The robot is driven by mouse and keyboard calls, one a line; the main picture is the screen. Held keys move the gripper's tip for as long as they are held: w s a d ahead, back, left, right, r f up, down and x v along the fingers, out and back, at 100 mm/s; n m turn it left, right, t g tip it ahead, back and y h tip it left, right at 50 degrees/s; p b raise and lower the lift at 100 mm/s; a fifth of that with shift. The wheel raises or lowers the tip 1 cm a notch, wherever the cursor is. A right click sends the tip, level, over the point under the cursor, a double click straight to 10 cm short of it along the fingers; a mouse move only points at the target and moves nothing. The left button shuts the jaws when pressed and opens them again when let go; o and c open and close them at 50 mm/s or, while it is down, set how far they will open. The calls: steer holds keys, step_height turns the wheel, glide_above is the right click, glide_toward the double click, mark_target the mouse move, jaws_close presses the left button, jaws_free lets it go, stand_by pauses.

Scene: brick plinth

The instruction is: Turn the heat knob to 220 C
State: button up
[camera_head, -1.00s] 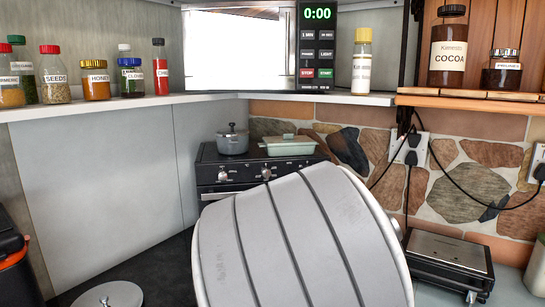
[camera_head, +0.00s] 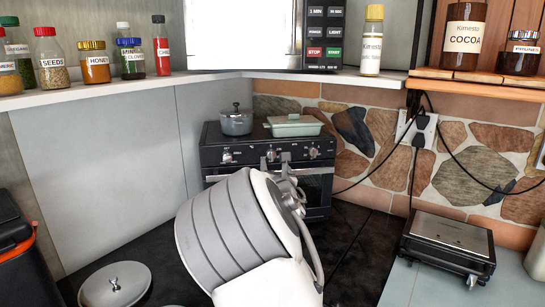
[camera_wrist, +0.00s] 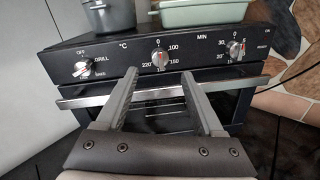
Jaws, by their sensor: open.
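The heat knob (camera_wrist: 160,58), marked °C, is the middle of three knobs on the small black oven's front panel (camera_wrist: 110,55). Its bar looks upright, with 0 above it, 100 at upper right and 220 at lower left; which end points cannot be told. My gripper (camera_wrist: 159,76) is open and empty, its two fingers apart just below and in front of this knob, not closed around it. In the head view my gripper (camera_head: 279,160) is in front of the oven (camera_head: 220,178) and partly covers the middle of its panel.
The grill knob (camera_wrist: 83,67) is left of the heat knob and the minutes knob (camera_wrist: 235,49) is right. A door handle (camera_wrist: 80,102) runs below. A grey pot (camera_head: 236,123) and green dish (camera_head: 293,126) stand on top. A black grill (camera_head: 447,246) sits at right.

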mark_target(272, 156)
steer(key=w, duration=0.4)
steer(key=w+a+p, duration=0.1)
steer(key=w, duration=0.2)
steer(key=shift+w, duration=0.1)
jaws_close()
stand_by(0.3)
